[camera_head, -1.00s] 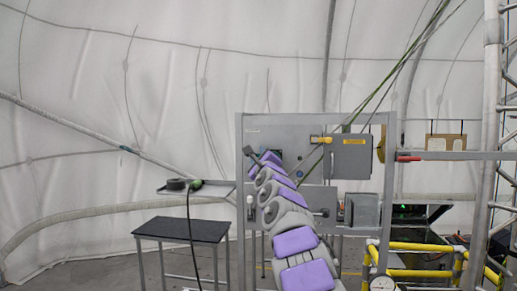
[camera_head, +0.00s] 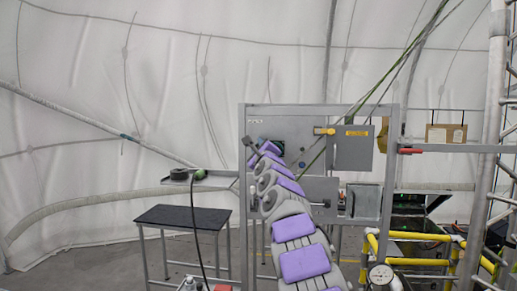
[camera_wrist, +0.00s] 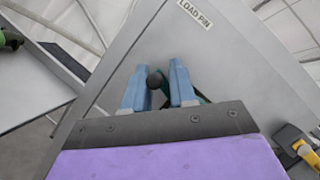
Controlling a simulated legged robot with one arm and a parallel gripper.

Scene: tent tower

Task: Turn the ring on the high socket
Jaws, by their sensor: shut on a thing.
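My gripper (camera_wrist: 160,88) has its two blue fingers up against the grey panel (camera_wrist: 235,60), below a label reading LOAD PIN. It is shut on the ring of the high socket, which is mostly hidden behind the fingers. A dark teal part (camera_wrist: 203,98) shows beside the right finger, and a dark round knob (camera_wrist: 155,79) shows between the fingers. In the head view my purple and grey arm reaches up to the upper left of the panel (camera_head: 290,121), and the gripper's tip is hard to make out there.
A small shelf (camera_head: 210,186) with a dark roll (camera_head: 179,174) and a cable stands to the left, above a black-topped table (camera_head: 183,217). Yellow rails (camera_head: 420,261) and scaffolding stand at right.

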